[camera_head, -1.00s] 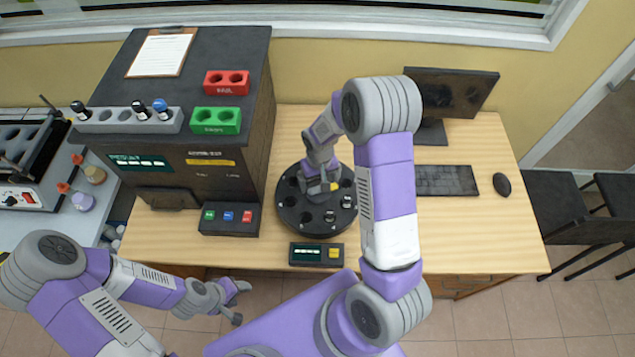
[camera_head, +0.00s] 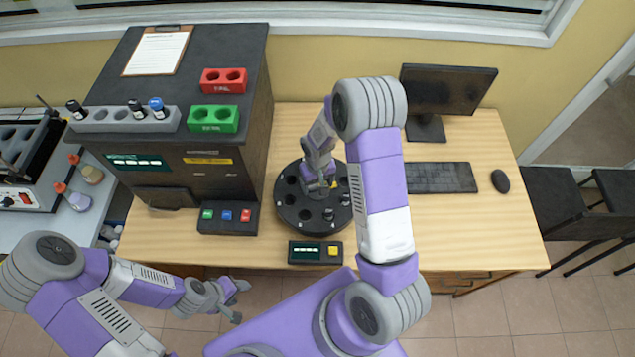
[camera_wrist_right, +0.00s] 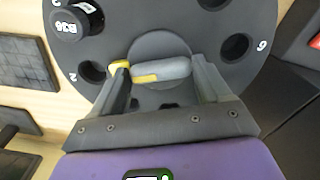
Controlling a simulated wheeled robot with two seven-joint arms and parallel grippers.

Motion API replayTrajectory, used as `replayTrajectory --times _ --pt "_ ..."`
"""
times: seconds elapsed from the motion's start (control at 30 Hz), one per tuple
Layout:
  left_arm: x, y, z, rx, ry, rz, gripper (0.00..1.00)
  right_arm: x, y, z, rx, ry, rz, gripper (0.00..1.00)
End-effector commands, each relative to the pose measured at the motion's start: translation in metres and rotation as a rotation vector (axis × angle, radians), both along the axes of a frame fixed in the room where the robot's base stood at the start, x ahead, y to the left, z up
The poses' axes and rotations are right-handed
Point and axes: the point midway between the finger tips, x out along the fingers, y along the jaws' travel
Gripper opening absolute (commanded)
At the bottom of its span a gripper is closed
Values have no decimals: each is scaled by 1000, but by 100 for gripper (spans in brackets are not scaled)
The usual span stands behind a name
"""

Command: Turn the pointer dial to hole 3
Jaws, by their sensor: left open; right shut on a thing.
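The black round turntable (camera_head: 289,216) stands on the desk, with holes around its rim. In the right wrist view the grey pointer (camera_wrist_right: 170,69) with a yellow tip (camera_wrist_right: 120,66) lies across its hub. The tip points left, toward the empty hole marked 2 (camera_wrist_right: 93,71). My right gripper (camera_head: 318,184) is over the disc. The hole 3 label cannot be read. My left gripper (camera_head: 236,298) is open and empty in front of the desk.
A vial marked B36 (camera_wrist_right: 76,22) sits in a rim hole. A small control box (camera_head: 315,252) stands before the disc. The black machine (camera_head: 225,178) with a button box (camera_head: 228,217) is at left. The monitor (camera_head: 448,90), keyboard (camera_head: 441,177) and mouse (camera_head: 501,181) are at right.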

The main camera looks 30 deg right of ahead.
Motion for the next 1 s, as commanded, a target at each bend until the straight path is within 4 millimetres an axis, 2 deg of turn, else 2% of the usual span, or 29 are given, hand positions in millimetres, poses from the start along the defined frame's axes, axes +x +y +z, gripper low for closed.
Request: replayTrajectory --times 0.37,1.0 --pt "0 0 -5 0 0 0 55 0 0 0 -1 -1 -105 46" --pt "0 0 -8 0 0 0 55 0 0 1 0 -1 -610 46"
